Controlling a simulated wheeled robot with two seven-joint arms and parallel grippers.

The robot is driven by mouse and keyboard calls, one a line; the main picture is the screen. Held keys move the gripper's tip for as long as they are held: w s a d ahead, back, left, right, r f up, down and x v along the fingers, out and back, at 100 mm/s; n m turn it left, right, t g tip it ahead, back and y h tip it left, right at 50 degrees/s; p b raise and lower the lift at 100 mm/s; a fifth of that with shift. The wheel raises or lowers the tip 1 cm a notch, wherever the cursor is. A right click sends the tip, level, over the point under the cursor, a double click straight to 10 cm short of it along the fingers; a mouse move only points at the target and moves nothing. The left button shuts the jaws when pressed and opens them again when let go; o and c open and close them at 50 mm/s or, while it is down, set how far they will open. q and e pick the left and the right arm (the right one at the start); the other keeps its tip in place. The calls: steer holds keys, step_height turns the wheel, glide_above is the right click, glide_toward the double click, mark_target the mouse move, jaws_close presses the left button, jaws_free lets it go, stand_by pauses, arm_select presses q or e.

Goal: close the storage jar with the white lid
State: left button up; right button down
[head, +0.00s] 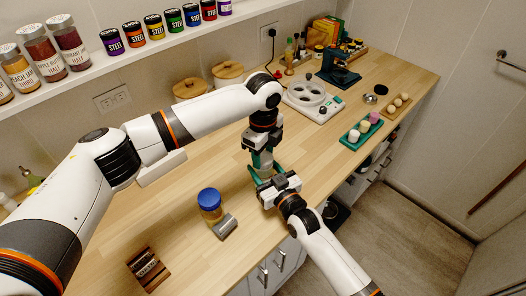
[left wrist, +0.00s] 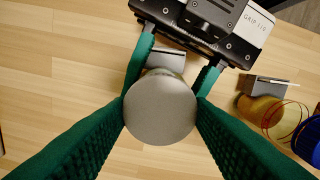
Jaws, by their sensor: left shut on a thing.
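The white lid (left wrist: 160,108), a plain disc that looks grey in shadow, is between the green fingers of my left gripper (left wrist: 161,112). In the head view my left gripper (head: 262,165) points down and is shut on this pale piece.
A blue-lidded jar (head: 210,205) with a grey block (head: 224,227) stands left of the grippers. A dark striped wooden block (head: 148,268) lies at the front left. The counter between is clear.

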arm_select(q)
steer(key=m, duration=0.5)
steer(key=shift+m, duration=0.4)
steer(key=m, duration=0.5)
steer(key=shift+m, duration=0.4)
steer(key=m, duration=0.5)
steer(key=shift+m, duration=0.4)
steer(key=shift+r+m, duration=0.15)
steer(key=shift+m, duration=0.85)
steer(key=m, duration=0.2)
steer(key=shift+m, duration=0.3)
steer(key=o, duration=0.9)
steer(key=shift+o, duration=0.2)
